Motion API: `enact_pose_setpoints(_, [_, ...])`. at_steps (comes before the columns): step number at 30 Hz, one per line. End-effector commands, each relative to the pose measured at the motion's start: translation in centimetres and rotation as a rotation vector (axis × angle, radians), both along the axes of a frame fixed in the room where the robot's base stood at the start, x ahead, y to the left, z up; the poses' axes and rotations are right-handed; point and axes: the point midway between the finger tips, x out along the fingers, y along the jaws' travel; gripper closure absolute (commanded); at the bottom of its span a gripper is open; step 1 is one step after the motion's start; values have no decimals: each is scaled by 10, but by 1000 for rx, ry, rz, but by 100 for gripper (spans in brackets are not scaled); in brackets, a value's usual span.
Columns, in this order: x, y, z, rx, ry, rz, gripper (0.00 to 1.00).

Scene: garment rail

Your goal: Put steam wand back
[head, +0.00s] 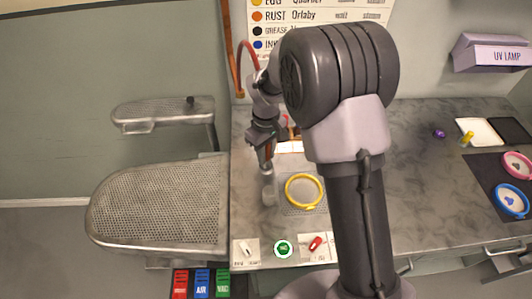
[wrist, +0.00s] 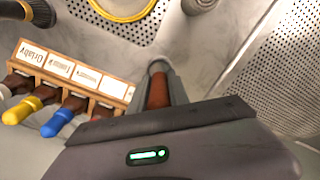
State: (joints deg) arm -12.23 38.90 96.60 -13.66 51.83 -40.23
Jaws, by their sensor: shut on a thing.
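My gripper (head: 265,140) is above the left end of the grey counter, just right of the perforated board. It is shut on a red-brown handle, which appears to be the steam wand (head: 267,153). In the wrist view my gripper (wrist: 160,80) has its fingers on both sides of the steam wand (wrist: 158,92); most of the wand is hidden. A pale grey cylinder (head: 268,190) is below the gripper, and its edge shows in the wrist view (wrist: 197,4). I cannot tell whether it is a holder. A red hose (head: 241,55) curves behind my arm.
A yellow ring (head: 289,200) lies on a perforated mat right of the cylinder. A labelled rack (wrist: 70,75) of bottles with yellow and blue tips is close beside the gripper. The perforated board (head: 150,205) is on the left. The counter (head: 405,150) right of my arm is mostly clear.

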Motion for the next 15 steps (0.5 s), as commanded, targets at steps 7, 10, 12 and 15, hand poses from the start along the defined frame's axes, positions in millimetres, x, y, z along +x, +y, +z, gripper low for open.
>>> enact_pose_setpoints(7, [0,0,-5,0,0,0,100])
enact_pose_setpoints(10, [0,0,-5,0,0,0,100])
enact_pose_setpoints(12, [0,0,-5,0,0,0,100])
enact_pose_setpoints(15, [0,0,-4,0,0,0,66])
